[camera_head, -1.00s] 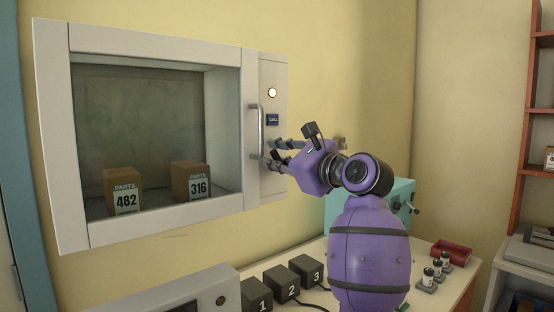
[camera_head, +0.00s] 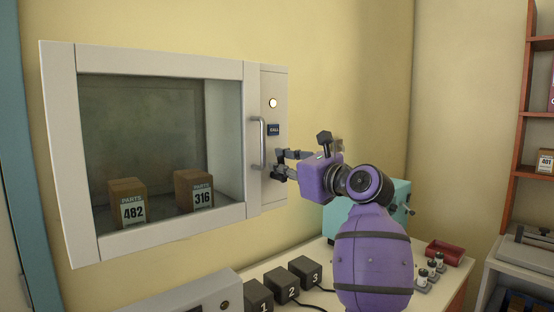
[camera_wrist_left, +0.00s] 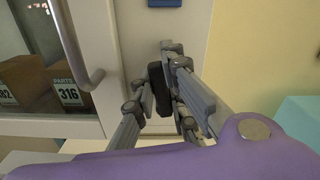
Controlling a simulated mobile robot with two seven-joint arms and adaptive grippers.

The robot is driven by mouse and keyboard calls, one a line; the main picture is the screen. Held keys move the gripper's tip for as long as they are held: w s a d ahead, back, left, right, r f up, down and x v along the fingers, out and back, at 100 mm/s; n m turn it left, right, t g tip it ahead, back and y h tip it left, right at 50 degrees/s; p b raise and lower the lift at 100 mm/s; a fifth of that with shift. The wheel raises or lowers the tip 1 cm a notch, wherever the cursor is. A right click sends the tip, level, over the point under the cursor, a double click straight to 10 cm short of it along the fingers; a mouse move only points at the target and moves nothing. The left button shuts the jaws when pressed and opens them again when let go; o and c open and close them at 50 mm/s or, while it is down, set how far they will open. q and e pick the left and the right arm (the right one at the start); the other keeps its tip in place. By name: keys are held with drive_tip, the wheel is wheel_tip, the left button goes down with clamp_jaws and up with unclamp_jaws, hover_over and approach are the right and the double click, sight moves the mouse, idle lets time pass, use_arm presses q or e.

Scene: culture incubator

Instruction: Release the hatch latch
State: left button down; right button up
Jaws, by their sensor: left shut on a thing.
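The hatch (camera_head: 150,65) is a white wall frame with a glass window and appears closed. A grey bar handle (camera_head: 258,143) runs down its right side and also shows in the left wrist view (camera_wrist_left: 72,45). Right of the handle, low on the white side panel, is the black latch (camera_wrist_left: 158,88). My left gripper (camera_head: 280,166) is at the latch, its grey fingers on both sides of it and shut on it. In the head view the fingers largely hide the latch. My right gripper is not in view.
Boxes marked 482 (camera_head: 128,203) and 316 (camera_head: 195,192) sit behind the glass. A teal box (camera_head: 400,192) and several numbered black blocks (camera_head: 305,271) stand on the bench below.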

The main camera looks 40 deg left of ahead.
use_arm(q)
drive_tip(key=shift+w+r+m+p, duration=0.1)
drive_tip(key=shift+m+p, duration=0.55)
drive_tip(key=shift+m, duration=0.15)
drive_tip(key=shift+w+m, duration=0.1)
drive_tip(key=shift+m, duration=0.2)
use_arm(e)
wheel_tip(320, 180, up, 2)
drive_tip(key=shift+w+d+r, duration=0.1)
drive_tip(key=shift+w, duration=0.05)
use_arm(q)
drive_tip(key=shift+f, duration=0.2)
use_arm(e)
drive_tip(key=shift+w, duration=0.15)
use_arm(q)
drive_tip(key=c, duration=1.8)
unclamp_jaws()
drive_tip(key=shift+o, duration=0.2)
drive_tip(key=shift+r, duration=0.1)
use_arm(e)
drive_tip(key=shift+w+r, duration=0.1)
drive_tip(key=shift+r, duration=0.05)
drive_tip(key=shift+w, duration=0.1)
use_arm(q)
drive_tip(key=s+d, duration=0.1)
drive_tip(key=d, duration=1.1)
